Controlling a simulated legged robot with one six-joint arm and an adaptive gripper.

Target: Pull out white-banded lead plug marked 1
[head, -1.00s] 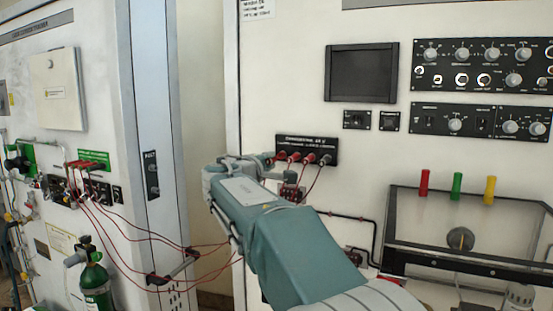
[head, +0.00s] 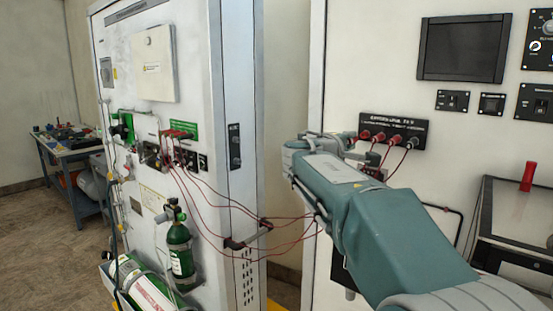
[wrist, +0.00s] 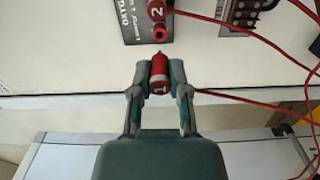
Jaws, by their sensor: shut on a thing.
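My gripper (wrist: 159,68) is shut on the red plug (wrist: 160,78) marked 1 in the wrist view. The plug's bare metal tip shows at its far end, apart from the panel's red socket (wrist: 160,34). A red lead runs from the plug side off to the right. A red plug marked 2 (wrist: 157,12) sits at the black panel (wrist: 112,18). In the head view my gripper (head: 348,143) is at the left end of the black socket panel (head: 393,122); the held plug is largely hidden there.
Several red leads run from the panel to the left cabinet's green-labelled sockets (head: 184,128), passing a bracket (head: 248,237). A green gas cylinder (head: 180,248) stands at the left cabinet. A dark screen (head: 463,48) is above right. Open floor (head: 40,235) lies at far left.

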